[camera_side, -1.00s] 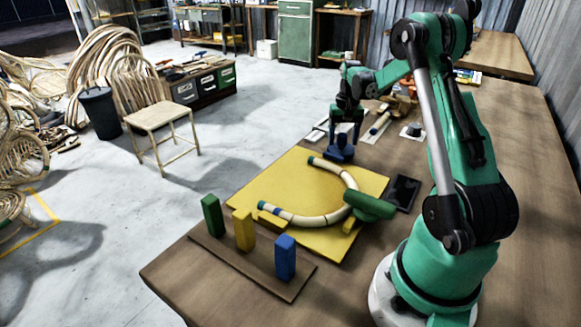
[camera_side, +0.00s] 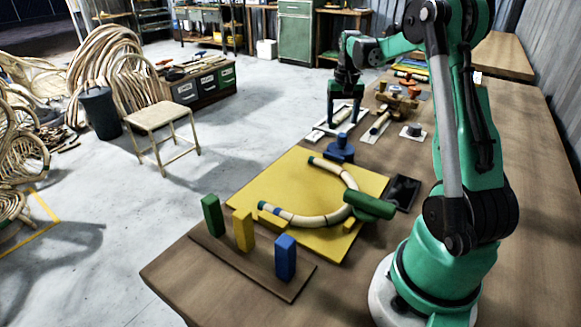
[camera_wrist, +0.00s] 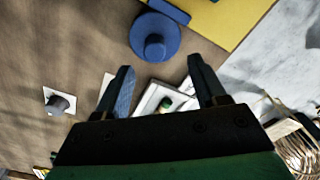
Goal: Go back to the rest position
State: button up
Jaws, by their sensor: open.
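My gripper (camera_side: 345,103) is open and empty, raised above the far part of the table in the side view. Its two fingers (camera_wrist: 164,90) stand apart in the wrist view with nothing between them. A blue round knob-like piece (camera_side: 338,150) stands by the far corner of the yellow board, below my gripper and apart from it. It also shows in the wrist view (camera_wrist: 155,38). The curved rattan piece (camera_side: 300,218) lies on the yellow board (camera_side: 285,180), with a green cylinder (camera_side: 370,206) against its bend.
Green (camera_side: 211,215), yellow (camera_side: 243,231) and blue (camera_side: 285,258) blocks stand on a brown strip at the front edge. A dark flat device (camera_side: 403,192) lies right of the board. White plates with tools (camera_side: 377,127) lie farther back.

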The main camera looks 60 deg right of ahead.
jog(key=w+a+r+n+t+h, duration=0.1)
jog(key=a+r+n+t, duration=0.15)
jog(key=a, duration=0.85)
jog(key=w+a+r+n+t, duration=0.15)
jog(key=a+r+n, duration=0.25)
jog(key=a, duration=0.6)
jog(key=s+a+f+n+t+y, duration=0.1)
jog(key=s+a+f+n+t, duration=0.1)
jog(key=a, duration=0.6)
jog(key=shift+s+a+n+t, duration=0.45)
jog(key=shift+s+n, duration=0.5)
jog(key=shift+s, duration=0.25)
jog(key=shift+d, duration=0.1)
